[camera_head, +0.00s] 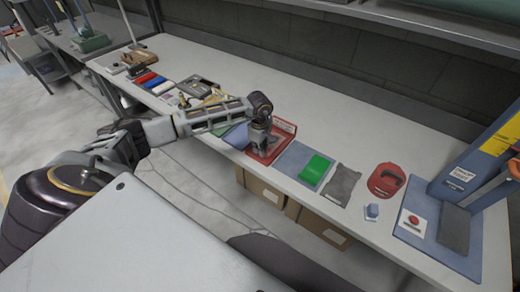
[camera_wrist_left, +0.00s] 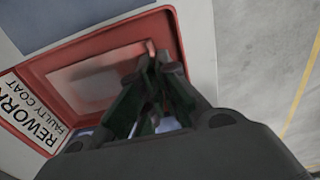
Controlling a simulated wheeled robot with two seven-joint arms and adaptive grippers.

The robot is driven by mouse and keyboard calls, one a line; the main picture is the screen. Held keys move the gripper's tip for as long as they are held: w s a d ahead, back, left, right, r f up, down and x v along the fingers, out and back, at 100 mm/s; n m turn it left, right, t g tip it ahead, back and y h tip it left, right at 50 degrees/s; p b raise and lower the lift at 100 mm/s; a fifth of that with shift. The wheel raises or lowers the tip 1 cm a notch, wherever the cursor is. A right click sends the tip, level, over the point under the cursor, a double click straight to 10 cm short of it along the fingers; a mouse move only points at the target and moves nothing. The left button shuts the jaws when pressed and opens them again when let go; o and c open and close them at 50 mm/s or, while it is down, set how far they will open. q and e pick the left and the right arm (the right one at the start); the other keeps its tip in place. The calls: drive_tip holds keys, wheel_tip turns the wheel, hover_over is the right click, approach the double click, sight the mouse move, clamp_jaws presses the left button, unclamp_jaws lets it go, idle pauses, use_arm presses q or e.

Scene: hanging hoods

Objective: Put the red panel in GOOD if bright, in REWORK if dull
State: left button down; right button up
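The red REWORK tray (camera_head: 283,131) sits near the table's front edge; its label reads "REWORK FAULTY COAT" in the left wrist view (camera_wrist_left: 166,22). My left gripper (camera_head: 262,148) points down into the tray. In the left wrist view its fingers (camera_wrist_left: 155,65) converge over the tray, close together at the tips. A flat reddish surface with a pale, blurred sheen (camera_wrist_left: 95,75) lies inside the tray; I cannot tell whether it is the red panel or the tray floor. A small red edge shows at the fingertips. Any grip is unclear. No GOOD label is legible. My right gripper is not in view.
A blue stand (camera_head: 470,180) is at far right. Red, blue and white pieces (camera_head: 150,80) lie at far left. The table's back is clear.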

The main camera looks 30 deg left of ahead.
use_arm(q)
drive_tip(key=shift+f+b, duration=0.35)
drive_tip(key=shift+f, duration=0.1)
drive_tip(key=c, duration=1.6)
unclamp_jaws()
drive_tip(key=shift+o, duration=0.2)
wheel_tip(320, 180, up, 12)
